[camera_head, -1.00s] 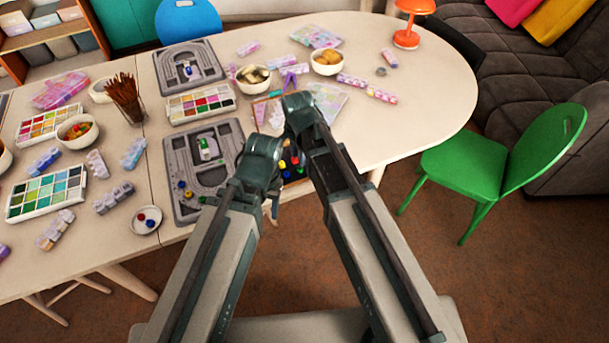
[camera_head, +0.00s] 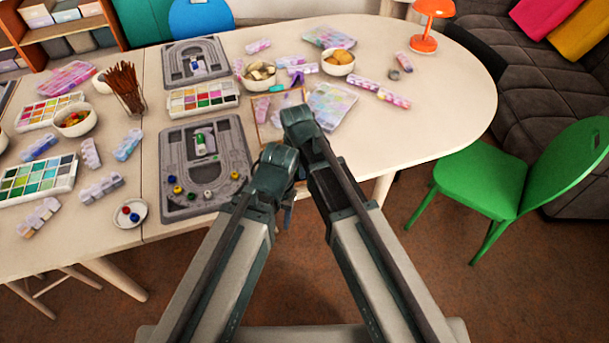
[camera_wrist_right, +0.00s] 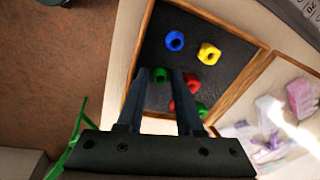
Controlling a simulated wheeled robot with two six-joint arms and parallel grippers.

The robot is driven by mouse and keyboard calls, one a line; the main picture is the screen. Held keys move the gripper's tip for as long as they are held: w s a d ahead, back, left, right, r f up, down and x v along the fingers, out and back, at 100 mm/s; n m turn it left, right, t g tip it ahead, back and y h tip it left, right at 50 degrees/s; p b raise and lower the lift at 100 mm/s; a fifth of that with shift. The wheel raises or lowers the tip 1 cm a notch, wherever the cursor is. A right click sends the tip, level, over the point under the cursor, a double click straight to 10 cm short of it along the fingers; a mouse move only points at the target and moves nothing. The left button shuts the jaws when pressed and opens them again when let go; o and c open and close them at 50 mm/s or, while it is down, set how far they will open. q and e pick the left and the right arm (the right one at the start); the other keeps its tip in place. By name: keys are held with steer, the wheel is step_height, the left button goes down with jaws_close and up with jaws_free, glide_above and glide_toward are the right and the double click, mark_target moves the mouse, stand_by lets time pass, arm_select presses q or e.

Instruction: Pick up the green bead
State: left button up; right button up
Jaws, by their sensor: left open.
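A green bead (camera_wrist_right: 163,77) lies in a dark-lined, wood-rimmed tray (camera_wrist_right: 137,80) in the right wrist view. My right gripper (camera_wrist_right: 162,74) is open above the tray, its fingertips on either side of this bead in the picture; I cannot tell its height above it. A second green bead (camera_wrist_right: 201,109) lies lower right, partly hidden by a finger. Red beads (camera_wrist_right: 180,88), a blue bead (camera_wrist_right: 174,41) and a yellow bead (camera_wrist_right: 208,53) share the tray. In the head view my arms mostly cover the tray. My left gripper (camera_head: 288,214) hangs low by the table edge, partly hidden.
A grey bead board (camera_head: 170,150) with several small beads lies left of my arms; another (camera_head: 185,50) is behind it. A paint set (camera_head: 203,97), bowls (camera_head: 259,74) and plastic boxes (camera_head: 330,105) crowd the table. A green chair (camera_head: 490,180) stands right.

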jaws_close()
arm_select(q)
steer(key=shift+r, duration=0.1)
arm_select(e)
steer(key=shift+r, duration=0.15)
